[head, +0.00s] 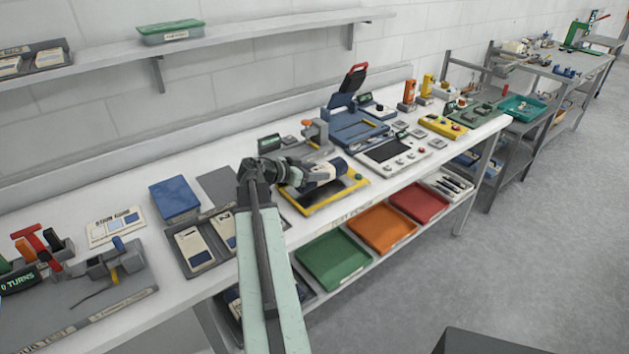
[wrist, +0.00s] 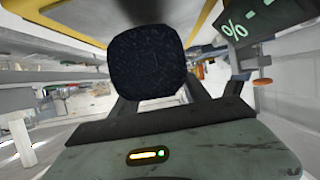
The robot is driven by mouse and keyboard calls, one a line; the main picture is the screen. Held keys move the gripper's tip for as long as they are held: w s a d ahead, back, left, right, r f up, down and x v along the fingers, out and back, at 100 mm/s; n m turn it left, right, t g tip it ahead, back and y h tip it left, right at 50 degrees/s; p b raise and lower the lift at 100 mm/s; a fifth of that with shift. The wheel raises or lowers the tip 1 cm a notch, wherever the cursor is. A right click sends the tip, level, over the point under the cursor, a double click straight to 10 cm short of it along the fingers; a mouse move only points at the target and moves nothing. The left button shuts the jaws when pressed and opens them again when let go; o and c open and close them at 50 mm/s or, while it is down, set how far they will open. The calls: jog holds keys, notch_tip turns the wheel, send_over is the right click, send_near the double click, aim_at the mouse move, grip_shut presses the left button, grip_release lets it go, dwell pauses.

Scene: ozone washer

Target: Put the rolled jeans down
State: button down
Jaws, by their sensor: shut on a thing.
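The rolled jeans are a dark navy roll with a pale band (head: 322,171). Their round, dark end (wrist: 147,62) fills the middle of the wrist view. My gripper (head: 302,178) is shut on the roll. It holds the roll over a yellow-edged dark tray (head: 352,186) on the white bench. The tray's yellow edge (wrist: 207,20) also shows at the top of the wrist view. I cannot tell whether the roll touches the tray. My gripper hides part of the roll and the tray's back left part.
A small display (head: 269,143) and a grey stand with an orange knob (head: 316,131) are behind the gripper. A blue open-lidded device (head: 357,127) stands to the right. A grey tray (head: 205,270) with cream-labelled items lies left. Green, orange and red bins sit on the lower shelf.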

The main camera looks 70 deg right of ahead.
notch_tip(320, 180, down, 2)
jog(key=shift+f+b, duration=0.1)
jog(key=shift+b, duration=0.25)
jog(key=shift+r, duration=0.25)
jog(key=shift+f, duration=0.2)
jog(key=c, duration=0.5)
grip_release()
jog(key=shift+r, duration=0.15)
jog(key=shift+a+r+p, duration=0.1)
jog(key=shift+r+p, duration=0.15)
jog(key=shift+p, duration=0.2)
jog(key=p+v, duration=0.4)
jog(key=v, duration=0.7)
jog(key=shift+w+a, duration=0.2)
jog(key=shift+a, duration=0.05)
